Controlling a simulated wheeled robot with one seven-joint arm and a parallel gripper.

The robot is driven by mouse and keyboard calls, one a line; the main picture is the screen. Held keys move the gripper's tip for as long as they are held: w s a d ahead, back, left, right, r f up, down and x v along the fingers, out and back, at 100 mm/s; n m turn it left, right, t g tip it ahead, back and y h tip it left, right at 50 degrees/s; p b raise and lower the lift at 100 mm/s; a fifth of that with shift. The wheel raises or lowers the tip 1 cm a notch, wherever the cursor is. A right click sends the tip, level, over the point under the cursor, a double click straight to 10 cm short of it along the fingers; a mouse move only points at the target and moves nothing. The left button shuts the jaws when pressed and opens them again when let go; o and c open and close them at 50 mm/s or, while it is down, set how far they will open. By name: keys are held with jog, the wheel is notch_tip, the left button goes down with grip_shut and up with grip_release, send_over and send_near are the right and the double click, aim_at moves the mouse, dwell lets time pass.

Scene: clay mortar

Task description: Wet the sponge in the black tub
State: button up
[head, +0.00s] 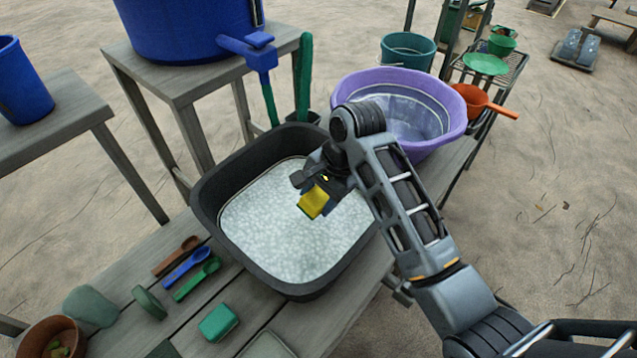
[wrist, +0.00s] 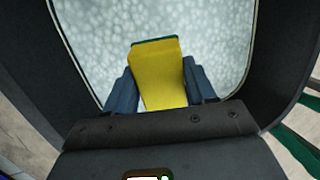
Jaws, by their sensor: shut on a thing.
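The black tub (head: 218,178) stands on the wooden bench and holds pale, speckled liquid (head: 275,235). My gripper (head: 320,190) is over the tub, inside its rim as seen from the head. It is shut on a yellow sponge (head: 313,203) with a dark green edge. In the wrist view the sponge (wrist: 158,75) sits between the two blue fingers, with the liquid behind it. I cannot tell whether the sponge touches the liquid. My arm hides part of the tub's right side.
A purple basin (head: 455,115) stands behind the tub. A blue barrel with a tap (head: 250,48) is at the back left. Brown, blue and green spoons (head: 187,268) and a green block (head: 218,322) lie on the bench (head: 130,335) left and front of the tub.

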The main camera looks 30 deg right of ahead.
notch_tip(320, 180, down, 7)
jog(key=shift+b, duration=0.95)
jog(key=shift+f+b, duration=0.85)
jog(key=shift+b, duration=0.1)
jog(key=shift+r, duration=0.1)
jog(key=shift+r+p, duration=1.9)
jog(key=shift+r, duration=6.4)
